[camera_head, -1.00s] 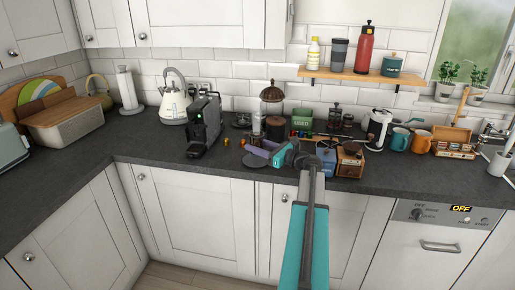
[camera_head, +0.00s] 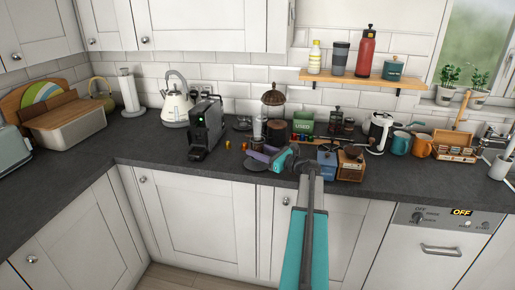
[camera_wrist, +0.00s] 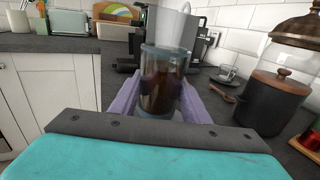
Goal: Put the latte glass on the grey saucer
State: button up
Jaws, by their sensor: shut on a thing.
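The latte glass (camera_wrist: 160,85) is a tall clear glass with dark brown contents. In the wrist view it stands upright between the purple fingers of my gripper (camera_wrist: 158,100), which is shut on it. A flat dark grey disc (camera_head: 256,164), which looks like the grey saucer, lies on the worktop just in front of the fingers.
A coffee machine (camera_head: 206,126) stands to the left. A lidded dark canister (camera_wrist: 275,100) and a small clear cup on a saucer (camera_wrist: 228,74) are close by in the wrist view. Blue (camera_head: 327,163) and wooden (camera_head: 351,163) boxes stand right of my gripper. Worktop at front left is clear.

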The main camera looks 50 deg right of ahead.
jog(key=shift+f, duration=0.9)
jog(key=shift+f, duration=0.15)
jog(key=o, duration=1.3)
jog(key=shift+r+p, duration=0.2)
jog(key=shift+p, duration=0.1)
jog(key=s, duration=0.2)
jog(key=s+b, duration=0.1)
jog(key=s, duration=0.2)
jog(key=s+d+b, duration=0.1)
jog(key=s, duration=0.1)
jog(key=shift+s+d+f, duration=0.1)
jog(key=shift+s, duration=0.1)
jog(key=shift+r, duration=0.2)
